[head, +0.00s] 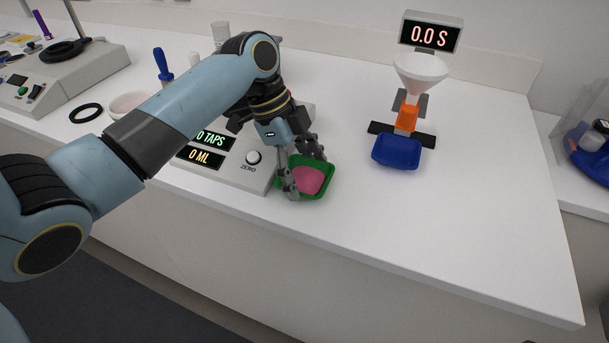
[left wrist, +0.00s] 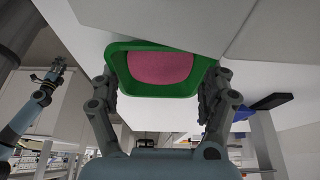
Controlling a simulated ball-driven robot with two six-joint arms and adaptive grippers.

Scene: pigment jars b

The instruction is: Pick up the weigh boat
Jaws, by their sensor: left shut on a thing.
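The weigh boat (head: 325,189) is a small green tray with pink powder (head: 308,180) in it, close to the front edge of the white bench. My left gripper (head: 303,173) is shut on it, with a finger at either side. In the left wrist view the green boat (left wrist: 120,76) sits between the two fingers of the left gripper (left wrist: 160,95), and the pink powder fills most of it. I cannot tell whether the boat touches the bench. My right gripper does not show in the head view.
A device with a taps and ML display (head: 253,157) stands just left of the boat. To the right, a blue tray (head: 397,152) sits below a funnel (head: 421,71) on a stand with a timer (head: 430,36). The bench's right front is clear.

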